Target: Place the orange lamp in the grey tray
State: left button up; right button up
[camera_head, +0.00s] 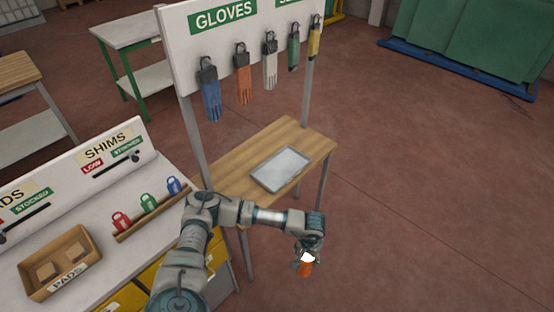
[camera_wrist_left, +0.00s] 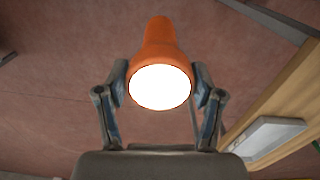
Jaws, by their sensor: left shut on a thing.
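The orange lamp (camera_head: 306,268) hangs in my left gripper (camera_head: 308,257), with its bright white face showing. In the left wrist view the lamp (camera_wrist_left: 160,55) sits between the two fingers of the gripper (camera_wrist_left: 160,95), which are shut on it. The grey tray (camera_head: 281,169) lies on a small wooden table, up and left of the gripper in the head view. The tray looks empty. It also shows at the right of the left wrist view (camera_wrist_left: 268,139). The lamp is apart from the tray, out past the table's front right side. My right gripper is not in view.
The wooden table (camera_head: 237,181) has bare wood left of the tray. A glove board (camera_head: 225,50) on posts with hanging gloves stands behind it. A white bench (camera_head: 95,225) with a pads box (camera_head: 58,262) and colored padlocks is at left. Floor at right is clear.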

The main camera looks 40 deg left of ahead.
aim_at(289, 171)
jog(key=i+l+u, duration=0.1)
jog(key=i+u, duration=0.3)
jog(key=i+l+u, duration=0.25)
jog(key=u, duration=0.15)
jog(key=i+l+u, duration=0.65)
jog(key=l+u, duration=0.15)
jog(key=i+l, duration=0.1)
jog(key=i, duration=0.35)
jog(key=j+u, duration=0.05)
